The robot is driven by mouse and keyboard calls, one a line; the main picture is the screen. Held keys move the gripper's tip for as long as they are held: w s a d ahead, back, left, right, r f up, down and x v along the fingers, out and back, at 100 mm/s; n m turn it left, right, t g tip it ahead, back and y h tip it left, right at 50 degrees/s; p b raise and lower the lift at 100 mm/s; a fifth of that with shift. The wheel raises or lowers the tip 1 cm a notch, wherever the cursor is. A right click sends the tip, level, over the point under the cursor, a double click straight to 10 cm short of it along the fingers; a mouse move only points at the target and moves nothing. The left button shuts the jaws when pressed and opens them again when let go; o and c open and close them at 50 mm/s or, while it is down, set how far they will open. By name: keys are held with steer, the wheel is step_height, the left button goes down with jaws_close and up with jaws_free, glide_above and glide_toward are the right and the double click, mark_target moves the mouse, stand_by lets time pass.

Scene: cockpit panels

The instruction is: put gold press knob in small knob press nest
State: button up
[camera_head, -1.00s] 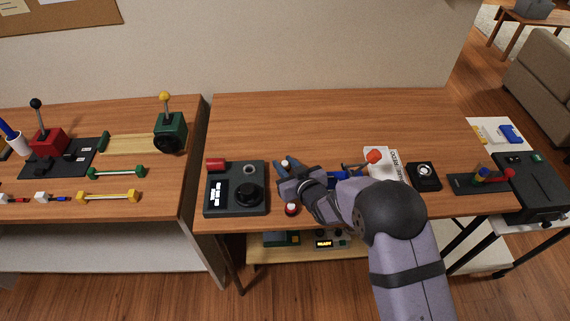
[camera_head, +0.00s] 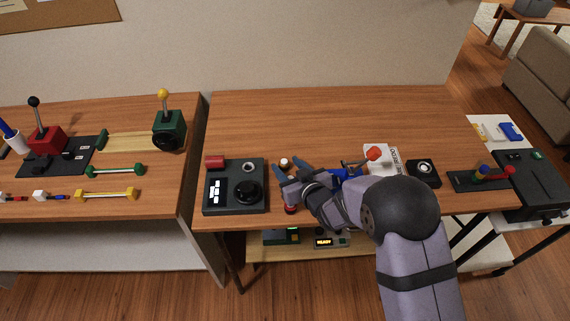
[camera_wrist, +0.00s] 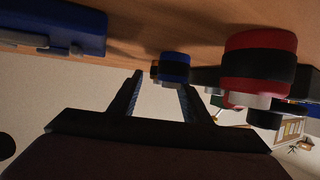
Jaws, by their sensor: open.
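My gripper (camera_head: 279,177) is open and low over the middle table, just right of the dark control panel (camera_head: 211,208). A small knob with a pale top (camera_head: 285,163) stands just behind its fingers; I cannot tell if it is the gold press knob. In the wrist view a small blue-and-black knob (camera_wrist: 174,68) shows just past the open fingers (camera_wrist: 160,84), with nothing clearly gripped. A black square block with a pale ring (camera_head: 423,170) stands to the right; I cannot tell whether it is the small knob press nest.
A red knob (camera_head: 291,209) stands at the front edge below my gripper; a large red-and-black knob (camera_wrist: 258,65) fills the wrist view's right. The table's back is clear.

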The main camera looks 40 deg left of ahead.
mark_target(287, 167)
steer(key=d, duration=0.1)
steer(key=s+d+b, duration=0.1)
steer(key=shift+d+r, duration=0.2)
steer(key=shift+d, duration=0.2)
steer(key=shift+o, duration=0.5)
steer(key=shift+v, duration=0.9)
steer(key=shift+a, duration=0.15)
